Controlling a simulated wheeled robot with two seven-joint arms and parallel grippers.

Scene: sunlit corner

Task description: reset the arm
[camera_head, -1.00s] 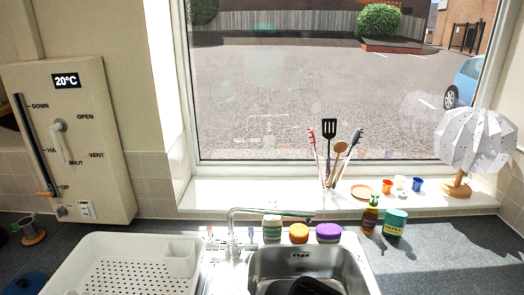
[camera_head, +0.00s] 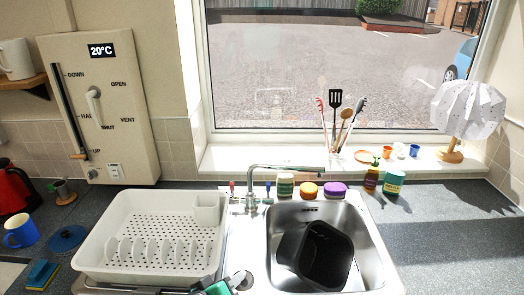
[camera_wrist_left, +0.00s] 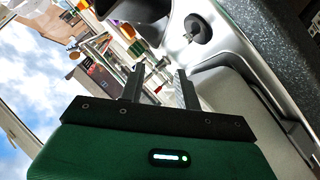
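My left gripper (camera_wrist_left: 160,74) shows in the left wrist view with its two dark fingers apart and nothing between them. In the head view only a green and grey part of my left arm (camera_head: 222,287) shows at the bottom edge, in front of the gap between the drying rack and the sink. My right gripper is in neither view.
A white drying rack (camera_head: 118,262) stands left of the steel sink (camera_head: 376,272). A black tub (camera_head: 326,257) lies in the sink, below the tap (camera_head: 252,186). Small jars, a bottle and a utensil holder line the window side. The right counter (camera_head: 450,240) is clear.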

